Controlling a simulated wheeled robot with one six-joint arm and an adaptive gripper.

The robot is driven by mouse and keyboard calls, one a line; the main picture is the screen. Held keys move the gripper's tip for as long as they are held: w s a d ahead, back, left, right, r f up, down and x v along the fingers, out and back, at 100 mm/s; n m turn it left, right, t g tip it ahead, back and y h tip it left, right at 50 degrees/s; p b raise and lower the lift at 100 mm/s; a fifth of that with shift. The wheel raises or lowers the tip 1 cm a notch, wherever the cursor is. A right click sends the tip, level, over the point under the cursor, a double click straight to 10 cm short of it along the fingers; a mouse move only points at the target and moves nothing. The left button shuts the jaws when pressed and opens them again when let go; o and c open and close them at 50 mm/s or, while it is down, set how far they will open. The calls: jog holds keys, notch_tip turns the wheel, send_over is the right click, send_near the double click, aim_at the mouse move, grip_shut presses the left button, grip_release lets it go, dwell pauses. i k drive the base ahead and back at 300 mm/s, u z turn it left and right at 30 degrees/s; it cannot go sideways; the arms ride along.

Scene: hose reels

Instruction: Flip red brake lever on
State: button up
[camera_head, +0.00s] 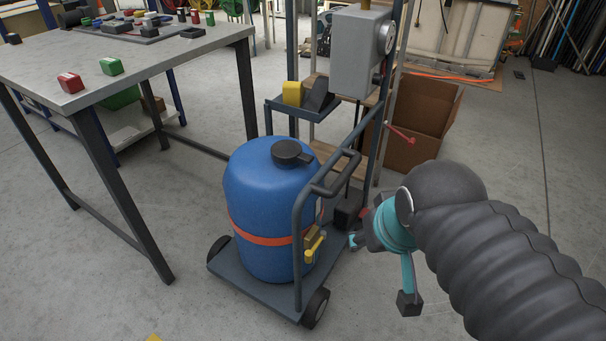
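A thin red lever (401,134) sticks out to the right from the upright of a dark cart, below a grey box (360,52) with a round dial. I cannot tell from this view whether it is set on or off. My gripper (382,272), teal with dark fingertips, is at the right of the cart, lower than the red lever and apart from it. Its fingers are spread and nothing shows between them. My dark ribbed arm covers the lower right of the view.
The cart (252,288) carries a blue drum (262,205) with an orange strap and a yellow handle (315,243). A workbench (150,57) with small coloured items stands at left. A cardboard box (420,115) sits behind the red lever.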

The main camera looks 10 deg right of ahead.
aim_at(411, 142)
jog(key=k, duration=0.6)
jog(key=z, duration=0.55)
jog(key=i, duration=1.1)
jog(key=u, duration=0.4)
